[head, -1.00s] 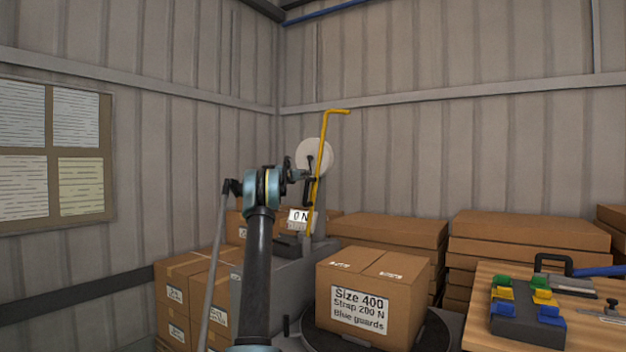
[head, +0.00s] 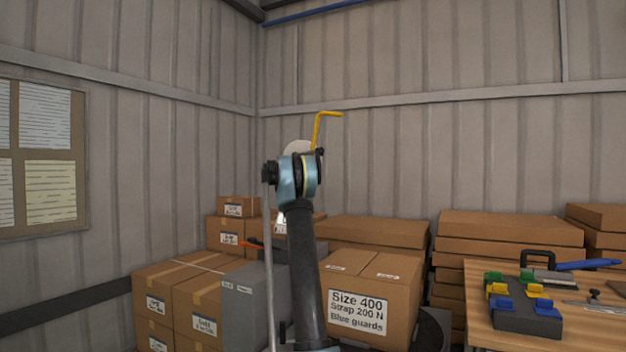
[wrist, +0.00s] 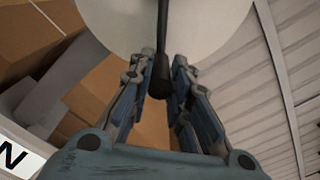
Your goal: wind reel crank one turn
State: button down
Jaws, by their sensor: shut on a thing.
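The reel (head: 297,147) is a pale disc mostly hidden behind my arm in the head view. In the wrist view the white reel disc (wrist: 215,25) fills the top. A dark crank arm (wrist: 162,30) runs down across it to a rounded black crank handle (wrist: 160,83). My gripper (wrist: 164,72) is shut on this handle, with one blue-grey finger on each side. In the head view my own wrist hides the gripper and the crank.
A yellow bent rod (head: 317,130) rises beside the reel. A labelled carton (head: 385,285) stands in front, right of my arm. Stacked cartons (head: 180,290) stand left, flat boxes (head: 510,232) behind. A wooden bench (head: 482,325) holds coloured blocks at right.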

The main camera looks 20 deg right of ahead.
jog(key=shift+s+d+r+n, duration=0.2)
jog(key=shift+r+n, duration=0.7)
jog(key=shift+n, duration=0.35)
jog(key=shift+s+d+r+n, duration=0.25)
jog(key=shift+r+n, duration=0.65)
jog(key=shift+n, duration=0.3)
jog(key=shift+s+d+r+n, duration=0.2)
jog(key=shift+r+n, duration=0.7)
jog(key=shift+n, duration=0.35)
jog(key=shift+a, duration=0.1)
jog(key=c, duration=1.4)
grip_release()
jog(key=shift+w, duration=0.1)
jog(key=shift+c, duration=0.2)
jog(key=v, duration=1.2)
